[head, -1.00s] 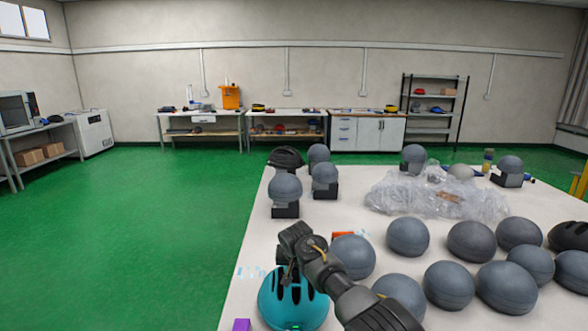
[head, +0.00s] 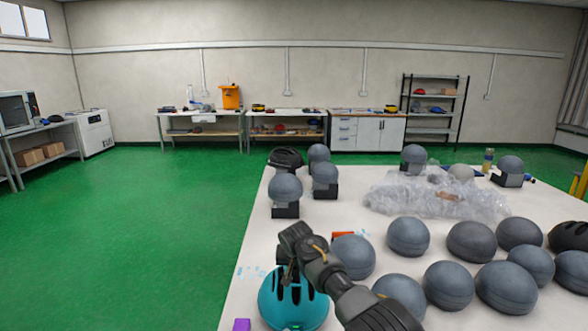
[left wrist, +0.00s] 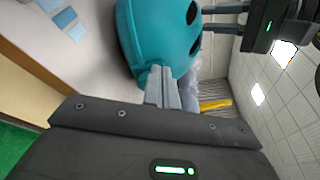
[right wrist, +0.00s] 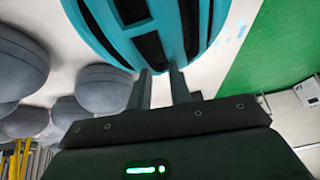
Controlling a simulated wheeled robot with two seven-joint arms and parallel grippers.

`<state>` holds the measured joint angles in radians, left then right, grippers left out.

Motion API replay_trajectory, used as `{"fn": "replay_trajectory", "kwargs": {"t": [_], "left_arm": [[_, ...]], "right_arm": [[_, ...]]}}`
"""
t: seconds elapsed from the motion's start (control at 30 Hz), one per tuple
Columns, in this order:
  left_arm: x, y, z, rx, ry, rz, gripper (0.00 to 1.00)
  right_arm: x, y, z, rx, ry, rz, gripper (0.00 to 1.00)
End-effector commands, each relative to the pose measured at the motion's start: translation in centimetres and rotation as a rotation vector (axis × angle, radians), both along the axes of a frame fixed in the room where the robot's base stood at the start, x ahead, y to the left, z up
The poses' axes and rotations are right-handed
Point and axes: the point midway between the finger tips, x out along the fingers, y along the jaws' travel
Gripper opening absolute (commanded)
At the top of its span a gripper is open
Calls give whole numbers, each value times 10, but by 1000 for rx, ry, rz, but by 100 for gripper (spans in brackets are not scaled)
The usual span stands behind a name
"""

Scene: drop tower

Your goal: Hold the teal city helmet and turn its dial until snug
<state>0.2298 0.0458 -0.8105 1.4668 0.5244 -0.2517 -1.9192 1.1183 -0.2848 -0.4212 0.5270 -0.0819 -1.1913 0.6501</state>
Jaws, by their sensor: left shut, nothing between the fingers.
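The teal helmet (head: 306,306) rests at the near left part of the table, with dark vents in its shell. My right gripper (head: 285,281) reaches down over it from above. In the right wrist view my right gripper's fingers (right wrist: 160,76) stand apart with a rib of the helmet (right wrist: 108,30) between their tips. In the left wrist view my left gripper (left wrist: 160,72) is shut, fingers together and empty, its tips at the lower edge of the helmet (left wrist: 150,35). The dial is not clearly seen; the left fingers cover that spot.
Several grey headforms (head: 408,237) crowd the white table (head: 250,290) right of the helmet. Clear plastic wrap (head: 425,198) lies farther back. Headforms on black stands (head: 285,190) are behind. Green floor is open to the left.

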Motion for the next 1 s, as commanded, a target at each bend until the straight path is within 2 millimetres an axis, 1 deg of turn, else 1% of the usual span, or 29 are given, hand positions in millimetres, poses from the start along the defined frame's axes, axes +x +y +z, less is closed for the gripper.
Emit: {"fn": "replay_trajectory", "kwargs": {"t": [0.03, 0.3, 0.43, 0.57, 0.83, 0.9, 1.0], "left_arm": [[-5, 0, -2, 0, 1, 0, 0], [-39, 1, -2, -2, 2, -1, 0], [-52, 1, -2, -1, 2, 0, 0], [-57, 1, -1, -1, 1, -1, 0], [-58, 1, -2, 0, 1, 0, 0], [-60, 1, -6, 0, 3, 10, 0], [-67, 2, -18, 0, 4, 41, 0]], "right_arm": [[-4, -3, -11, -7, 20, -3, 20], [-4, -3, -11, -7, 20, -3, 20], [-4, -3, -11, -7, 20, -3, 20], [-4, -3, -11, -7, 20, -3, 20], [-4, -3, -11, -7, 20, -3, 20], [-4, -3, -11, -7, 20, -3, 20], [-4, -3, -11, -7, 20, -3, 20]]}}
